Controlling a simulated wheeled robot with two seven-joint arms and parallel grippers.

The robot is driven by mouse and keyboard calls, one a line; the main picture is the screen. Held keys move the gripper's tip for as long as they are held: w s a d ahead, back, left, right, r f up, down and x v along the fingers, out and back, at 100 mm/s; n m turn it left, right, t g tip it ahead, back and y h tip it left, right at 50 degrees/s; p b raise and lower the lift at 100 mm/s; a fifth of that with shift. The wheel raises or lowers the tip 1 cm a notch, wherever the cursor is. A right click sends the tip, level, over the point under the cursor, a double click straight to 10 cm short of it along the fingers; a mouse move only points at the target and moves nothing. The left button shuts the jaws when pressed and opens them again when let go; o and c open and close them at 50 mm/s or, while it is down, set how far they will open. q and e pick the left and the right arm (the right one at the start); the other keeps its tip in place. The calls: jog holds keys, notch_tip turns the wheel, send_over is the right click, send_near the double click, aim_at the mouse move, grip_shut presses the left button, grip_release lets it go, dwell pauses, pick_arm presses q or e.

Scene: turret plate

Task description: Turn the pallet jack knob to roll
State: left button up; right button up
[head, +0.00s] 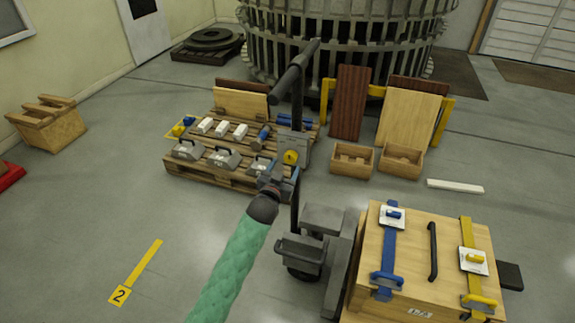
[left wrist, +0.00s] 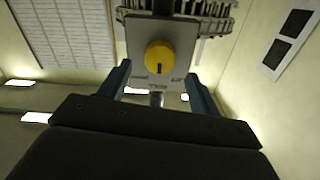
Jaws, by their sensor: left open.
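The pallet jack (head: 300,215) stands in the middle of the head view, with a tall black tiller handle. Its grey control plate (head: 302,146) carries a round yellow knob (head: 290,157). In the left wrist view the knob (left wrist: 159,57) faces me, with a dark pointer mark toward the bottom of the picture. Small labels on the plate are too blurred to read. My left gripper (head: 274,179) is close below the knob in the head view. In the left wrist view its open fingers (left wrist: 158,75) are spread to either side, apart from the knob. My right gripper is not in view.
A wooden crate (head: 410,277) with blue and yellow straps sits at the right. A loaded pallet (head: 222,182) stands behind the jack. Two small wooden boxes (head: 376,161) are beyond it. The floor at left is mostly clear, with a yellow marker (head: 140,270).

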pick_arm(q)
jog(key=shift+v, duration=1.6)
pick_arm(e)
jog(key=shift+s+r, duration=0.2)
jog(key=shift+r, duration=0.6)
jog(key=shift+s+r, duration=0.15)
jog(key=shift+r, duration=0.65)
